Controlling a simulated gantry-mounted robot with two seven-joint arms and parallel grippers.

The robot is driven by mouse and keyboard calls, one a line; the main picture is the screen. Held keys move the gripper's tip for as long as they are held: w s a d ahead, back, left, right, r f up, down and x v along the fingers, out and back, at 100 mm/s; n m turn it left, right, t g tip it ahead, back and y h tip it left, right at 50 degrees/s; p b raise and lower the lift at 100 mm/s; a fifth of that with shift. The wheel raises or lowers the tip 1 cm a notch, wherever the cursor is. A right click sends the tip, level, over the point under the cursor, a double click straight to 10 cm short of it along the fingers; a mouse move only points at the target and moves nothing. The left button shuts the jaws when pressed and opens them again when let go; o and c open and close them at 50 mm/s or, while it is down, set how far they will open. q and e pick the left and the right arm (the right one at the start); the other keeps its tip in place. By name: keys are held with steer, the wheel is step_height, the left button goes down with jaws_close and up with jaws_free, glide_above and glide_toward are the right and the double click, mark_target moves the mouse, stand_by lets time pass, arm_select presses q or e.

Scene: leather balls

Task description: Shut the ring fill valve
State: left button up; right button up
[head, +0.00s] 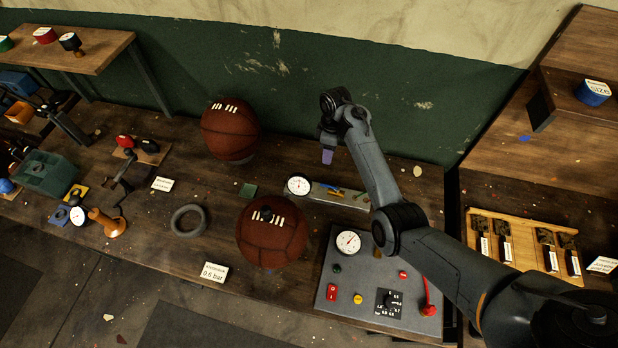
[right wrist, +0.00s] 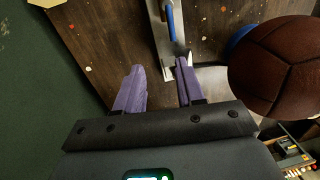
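A metal manifold plate (head: 315,193) lies on the bench behind the front ball, with a round gauge (head: 298,185) at its left end. Small blue and yellow valve levers (head: 333,190) sit on it; I cannot tell which is the ring fill valve. In the right wrist view a blue lever (right wrist: 171,22) lies along the metal plate (right wrist: 157,35), beyond my fingertips. My right gripper (head: 327,156) is above and behind the plate. The right wrist view shows its purple fingers (right wrist: 160,75) apart with nothing between them. My left gripper is not in view.
Two leather balls (head: 230,130) (head: 272,233) stand left of my right arm; one (right wrist: 285,65) is close at right in the wrist view. A control panel (head: 370,285) lies at the front. A dark ring (head: 188,220) lies left. Bare bench (head: 400,170) shows right of my gripper.

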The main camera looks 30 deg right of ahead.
mark_target(329, 186)
steer(key=shift+g, duration=0.4)
steer(key=f, duration=0.4)
steer(key=s+a+f, duration=0.1)
steer(key=f, duration=0.2)
steer(key=s+a+f, duration=0.1)
steer(key=f, duration=0.3)
steer(key=shift+s+a+f+b, duration=0.15)
steer(key=shift+s+f+b, duration=0.1)
steer(key=shift+f+b, duration=0.05)
jaws_close()
